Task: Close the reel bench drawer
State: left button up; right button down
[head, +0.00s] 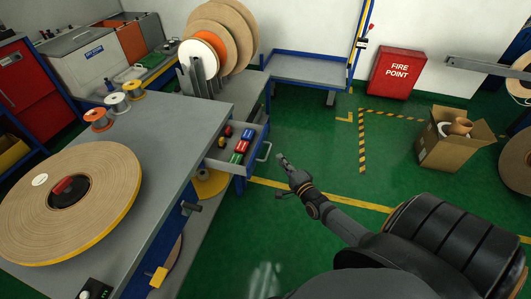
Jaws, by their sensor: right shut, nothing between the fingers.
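The reel bench drawer (222,163) stands pulled out from the right side of the grey reel bench (185,125), near its far corner. Small red, green, blue and yellow items lie inside it. Its pale bar handle (264,151) is on the drawer's right-facing front. My right gripper (282,158) is shut and empty, just to the right of the handle. A small gap seems to show between them, but I cannot tell the depth. My left gripper is not in view.
A large tape reel (72,200) lies on the bench, with small spools (118,103) behind it. A cardboard box (448,145) and a red fire point box (396,73) stand to the right. Green floor (330,165) is clear right of the drawer.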

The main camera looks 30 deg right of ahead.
aim_at(258, 149)
jog(key=w, duration=0.2)
jog(key=w+a, duration=0.1)
jog(key=w, duration=0.1)
jog(key=w+b, duration=0.1)
jog(key=w, duration=0.2)
jog(key=shift+a, duration=0.35)
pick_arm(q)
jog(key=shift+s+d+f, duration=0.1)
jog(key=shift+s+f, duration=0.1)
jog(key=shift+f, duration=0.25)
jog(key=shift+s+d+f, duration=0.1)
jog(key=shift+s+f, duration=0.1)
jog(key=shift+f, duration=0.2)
pick_arm(e)
jog(key=shift+w+a, duration=0.3)
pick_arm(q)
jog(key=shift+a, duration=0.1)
